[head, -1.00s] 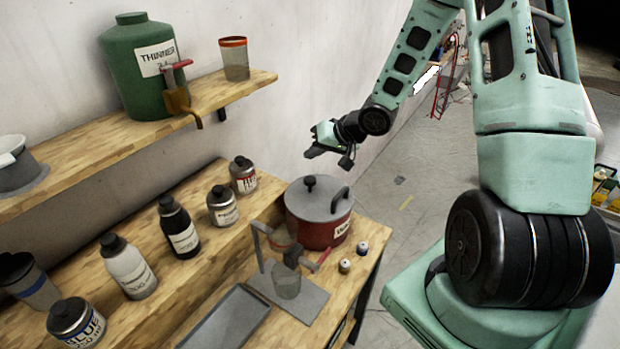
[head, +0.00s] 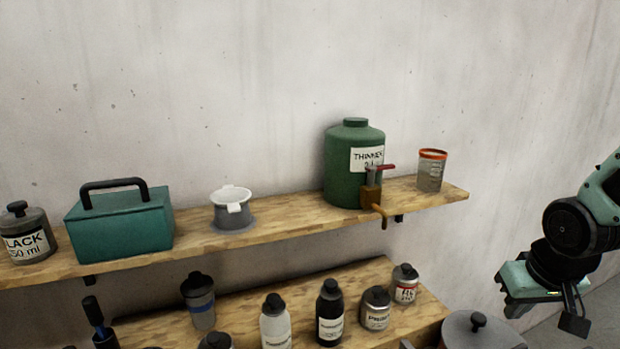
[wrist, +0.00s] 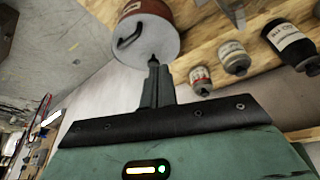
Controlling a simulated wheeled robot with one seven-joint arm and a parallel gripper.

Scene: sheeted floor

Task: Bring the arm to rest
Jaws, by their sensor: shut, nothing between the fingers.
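My gripper (wrist: 154,66) shows in the wrist view with its fingers together and nothing between them. In that view it points toward the red pot (wrist: 146,30) with a grey lid, with a gap I cannot judge. In the head view my wrist and part of the gripper (head: 535,285) are at the right edge, beside the shelf's right end and clear of it. The fingertips are hard to make out there. The pot's grey lid (head: 470,333) shows at the bottom, below my gripper.
The upper shelf (head: 290,222) holds a green thinner jug (head: 340,170), a cup with an orange rim (head: 430,172), a grey pot with a white strainer (head: 233,212) and a teal box (head: 120,225). Several bottles stand on the lower step. Open floor lies right of the bench.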

